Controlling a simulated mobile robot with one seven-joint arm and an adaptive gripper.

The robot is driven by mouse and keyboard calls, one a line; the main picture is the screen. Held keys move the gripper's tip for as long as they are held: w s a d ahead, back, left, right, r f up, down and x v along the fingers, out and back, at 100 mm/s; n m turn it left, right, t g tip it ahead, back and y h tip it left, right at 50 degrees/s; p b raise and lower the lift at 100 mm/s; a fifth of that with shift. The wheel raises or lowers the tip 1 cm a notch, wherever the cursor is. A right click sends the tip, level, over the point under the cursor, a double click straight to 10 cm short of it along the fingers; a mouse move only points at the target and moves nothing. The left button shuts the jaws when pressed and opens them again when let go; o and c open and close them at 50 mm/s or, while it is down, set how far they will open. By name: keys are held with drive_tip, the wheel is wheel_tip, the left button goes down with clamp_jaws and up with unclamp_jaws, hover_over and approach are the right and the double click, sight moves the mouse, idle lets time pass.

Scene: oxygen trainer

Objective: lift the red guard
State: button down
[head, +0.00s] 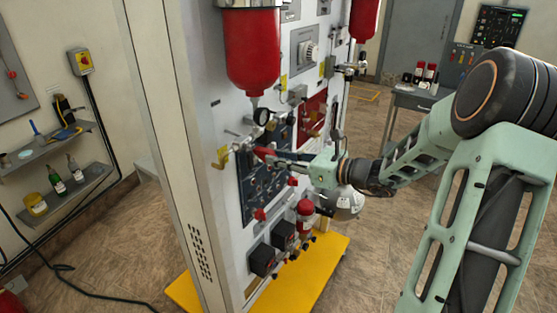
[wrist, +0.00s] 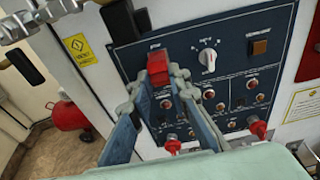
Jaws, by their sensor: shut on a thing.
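The red guard (wrist: 158,66) is a small red block at the upper left of the dark blue control panel (wrist: 265,50) in the wrist view. My gripper (wrist: 157,80) has its two fingers on either side of the guard, shut on it. How far the guard is tilted from the panel, and the switch beneath it, cannot be told. In the head view, my gripper (head: 275,156) reaches the panel from the right; its fingertips are small there, with a bit of red at them.
Red caps (wrist: 257,128) stick out low on the panel.

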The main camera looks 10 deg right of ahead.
drive_tip(key=shift+w+a+r+p, duration=0.15)
drive_tip(key=shift+r+p, duration=0.1)
drive_tip(key=shift+r, duration=0.55)
drive_tip(key=shift+w+r+p, duration=0.1)
drive_tip(key=shift+r+p, duration=0.1)
drive_tip(key=shift+r, duration=0.65)
drive_tip(key=c, duration=1.9)
unclamp_jaws()
drive_tip(key=shift+c, duration=0.2)
drive_tip(key=shift+o, duration=0.5)
drive_tip(key=shift+f, duration=0.2)
drive_tip(key=shift+s, duration=0.15)
drive_tip(key=v, duration=1.2)
drive_tip(key=shift+f, duration=0.1)
